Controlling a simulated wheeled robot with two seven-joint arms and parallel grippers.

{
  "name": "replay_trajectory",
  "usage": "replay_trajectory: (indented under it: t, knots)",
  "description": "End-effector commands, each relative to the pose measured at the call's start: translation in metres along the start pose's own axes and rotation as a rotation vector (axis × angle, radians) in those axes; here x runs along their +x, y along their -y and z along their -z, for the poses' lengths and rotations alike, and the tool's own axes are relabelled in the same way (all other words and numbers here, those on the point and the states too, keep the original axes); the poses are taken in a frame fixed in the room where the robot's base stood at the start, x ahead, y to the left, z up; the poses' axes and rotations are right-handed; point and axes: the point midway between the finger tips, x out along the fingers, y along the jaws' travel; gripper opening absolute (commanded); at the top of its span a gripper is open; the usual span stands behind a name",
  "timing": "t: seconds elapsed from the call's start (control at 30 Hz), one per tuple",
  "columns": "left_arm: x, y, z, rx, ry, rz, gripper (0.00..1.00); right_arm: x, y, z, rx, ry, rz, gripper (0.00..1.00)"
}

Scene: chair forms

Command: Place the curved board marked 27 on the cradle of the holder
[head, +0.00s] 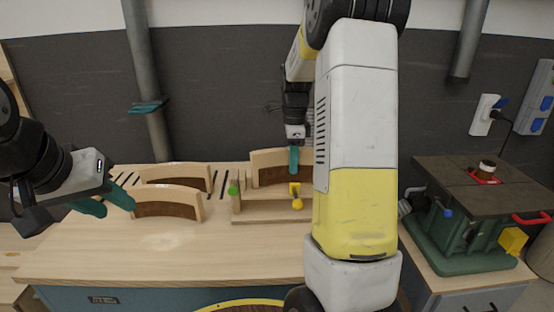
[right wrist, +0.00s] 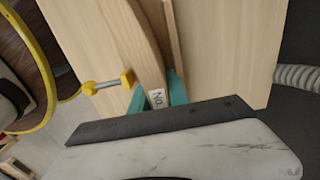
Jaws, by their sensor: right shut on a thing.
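The wooden holder (head: 262,218) stands on the bench, with a green knob (head: 233,188) at its left end and a yellow clamp (head: 297,203) in front. A curved board (head: 266,160) with a pale edge and brown face is upright at the holder's back. My right gripper (head: 294,160) is shut on this board. The right wrist view shows its edge between the teal fingers (right wrist: 160,92), with a label (right wrist: 157,98) reading "No."; the number is not legible. Whether the board rests on the cradle cannot be told. My left gripper (head: 105,203) is open and empty over the bench's left side.
Two more curved boards, a rear one (head: 175,174) and a front one (head: 167,205), stand at left beside dark slots. The bench's front (head: 170,250) is clear. A green machine (head: 470,220) stands at right. My right arm hides the holder's right end.

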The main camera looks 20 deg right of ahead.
Motion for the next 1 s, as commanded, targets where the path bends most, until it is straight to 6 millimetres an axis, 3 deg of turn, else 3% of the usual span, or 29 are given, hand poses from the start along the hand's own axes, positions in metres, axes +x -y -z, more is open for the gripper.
replay_trajectory:
  t: [0.1,0.13,0.2,0.23,0.63,0.77,1.0]
  knots:
    - [0.000,0.000,0.000,0.000,0.000,0.000,0.36,0.003,0.000,0.000,0.000,0.000,0.000,0.00]
    - [0.000,0.000,0.000,0.000,0.000,0.000,0.36,0.003,0.000,0.000,0.000,0.000,0.000,0.27]
    - [0.000,0.000,0.000,0.000,0.000,0.000,0.36,0.003,0.000,0.000,0.000,0.000,0.000,0.40]
    - [0.000,0.000,0.000,0.000,0.000,0.000,0.36,0.003,0.000,0.000,0.000,0.000,0.000,0.43]
    - [0.000,0.000,0.000,0.000,0.000,0.000,0.36,-0.005,0.000,0.000,0.000,0.000,0.001,0.43]
    - [0.000,0.000,0.000,0.000,0.000,0.000,0.36,-0.025,0.001,-0.001,-0.001,0.000,0.004,0.43]
    - [0.000,0.000,0.000,0.000,0.000,0.000,0.36,-0.078,0.001,-0.001,-0.001,0.000,0.004,0.43]
